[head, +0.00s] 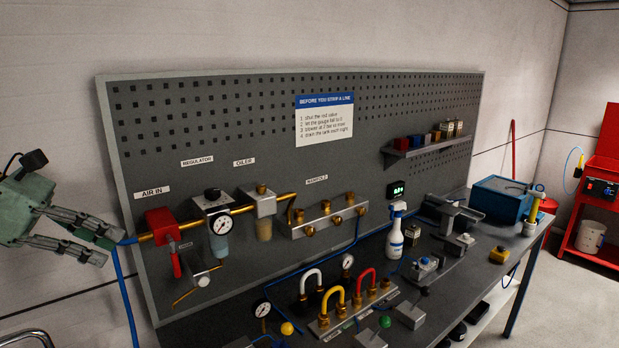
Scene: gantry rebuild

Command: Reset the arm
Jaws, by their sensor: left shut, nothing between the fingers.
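My left gripper (108,246) is at the left side of the head view, in front of the pale wall and just left of the dark pegboard panel (250,95). Its fingers point right, towards the red air-in valve (160,226), with nothing held between them. A blue hose (124,290) hangs down close to the fingertips; I cannot tell whether they touch it. The green body of the gripper (24,208) shows at the left edge. My right gripper is not in the head view.
The panel carries a regulator (212,203), an oiler (262,203) and a manifold (325,218). The bench (455,315) below holds gauges, coloured hose loops, a spray bottle (395,230) and a blue box (500,198). A red cabinet (603,180) stands at the right. Floor shows between bench and cabinet.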

